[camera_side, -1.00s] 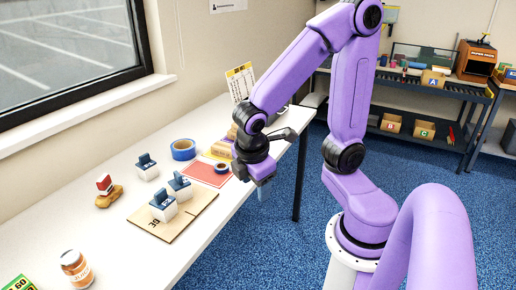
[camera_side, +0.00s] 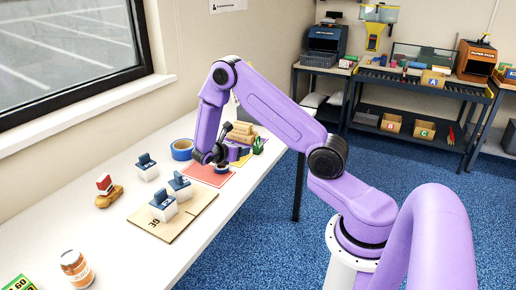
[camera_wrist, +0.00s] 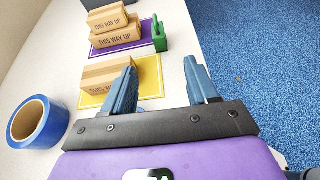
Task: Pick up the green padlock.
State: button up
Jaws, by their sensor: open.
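The green padlock (camera_wrist: 159,35) stands upright at the right end of the purple mat (camera_wrist: 130,41) in the wrist view, beside stacked cartons. In the side view the green padlock (camera_side: 259,146) shows near the table's edge, to the right of the stacked cartons. My gripper (camera_wrist: 160,76) is open, with nothing between its fingers. The padlock lies beyond the fingertips in the wrist view, with a clear gap. In the side view my fingers are hard to make out behind the wrist.
A carton (camera_wrist: 106,77) on a yellow mat (camera_wrist: 149,77) sits close by the left finger. Stacked cartons (camera_wrist: 113,29) stand left of the padlock. A blue tape roll (camera_wrist: 38,122) lies at the left. Past the table's edge is blue floor (camera_wrist: 250,60).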

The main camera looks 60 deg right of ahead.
aim_at(255, 146)
jog(key=x, duration=1.2)
jog(key=shift+d+f, duration=0.15)
jog(key=shift+d, duration=0.2)
jog(key=shift+f+x, duration=0.1)
jog(key=shift+x, duration=1.2)
jog(key=shift+f+x, duration=0.15)
jog(key=shift+x, duration=1.15)
jog(key=shift+w+a, duration=0.1)
jog(key=shift+w, duration=0.1)
grip_shut()
